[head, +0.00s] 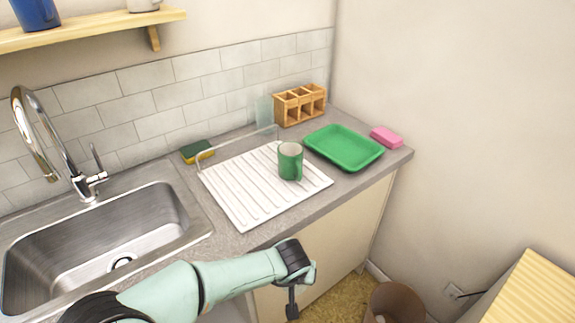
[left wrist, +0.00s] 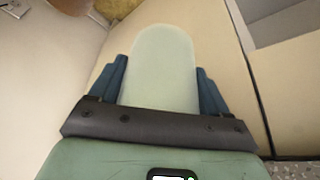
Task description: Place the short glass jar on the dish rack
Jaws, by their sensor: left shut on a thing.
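The dish rack (head: 238,190) is a white ribbed tray with a pale raised back rail on the counter. A green mug (head: 290,162) stands upright near its right side. My left gripper (head: 293,300) is in front of the counter, below and to the right of the rack. In the left wrist view my left gripper (left wrist: 162,88) has its blue fingers on both sides of a pale greenish, rounded thing, which looks like the short glass jar (left wrist: 163,62). The jar does not show clearly in the head view. My right gripper is not in view.
A green tray (head: 344,148), a pink sponge (head: 386,137), a wooden caddy (head: 300,104) and an upright translucent thing (head: 264,112) are right of or behind the rack. A green-yellow sponge (head: 197,151) and the sink (head: 100,235) are on the left. A brown bin (head: 395,302) is below.

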